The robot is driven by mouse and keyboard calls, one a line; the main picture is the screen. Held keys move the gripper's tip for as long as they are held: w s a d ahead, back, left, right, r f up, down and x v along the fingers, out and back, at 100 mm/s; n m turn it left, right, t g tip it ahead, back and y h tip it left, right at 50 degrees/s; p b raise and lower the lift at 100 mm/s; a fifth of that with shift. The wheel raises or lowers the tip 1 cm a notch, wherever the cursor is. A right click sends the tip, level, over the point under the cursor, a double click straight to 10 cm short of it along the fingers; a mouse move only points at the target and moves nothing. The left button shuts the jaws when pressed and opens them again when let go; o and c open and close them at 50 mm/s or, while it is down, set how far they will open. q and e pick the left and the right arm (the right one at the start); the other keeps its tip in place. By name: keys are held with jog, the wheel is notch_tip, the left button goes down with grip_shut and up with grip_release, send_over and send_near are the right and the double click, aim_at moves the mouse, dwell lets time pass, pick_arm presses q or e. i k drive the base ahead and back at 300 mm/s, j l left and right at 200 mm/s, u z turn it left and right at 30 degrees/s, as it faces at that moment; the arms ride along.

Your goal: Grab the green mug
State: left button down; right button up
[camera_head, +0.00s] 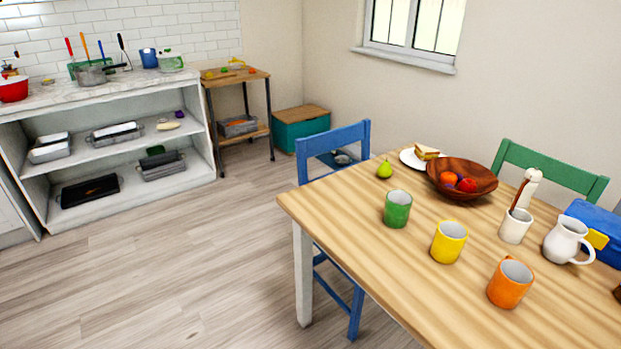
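The green mug (397,209) stands upright on the wooden table (345,215), near its far left part. Its handle is not clearly visible from here. A yellow mug (448,242) stands to its right and nearer to me, and an orange mug (510,283) stands further right and nearer still. A green pear (384,169) lies just behind the green mug. Neither of my grippers shows in the head view.
A wooden bowl of fruit (441,178), a sandwich plate (409,160), a white cup (515,226) and a white pitcher (566,240) stand on the table. A blue chair (335,138) is at its left end. Open floor (180,270) lies to the left.

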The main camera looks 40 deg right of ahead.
aim_at(398, 203)
jog(key=i+z, duration=0.15)
jog(key=i, duration=0.35)
jog(key=i+j+z, duration=0.2)
jog(key=i, duration=0.25)
jog(key=i+z, duration=0.15)
jog(key=i, duration=0.35)
jog(key=j, duration=0.05)
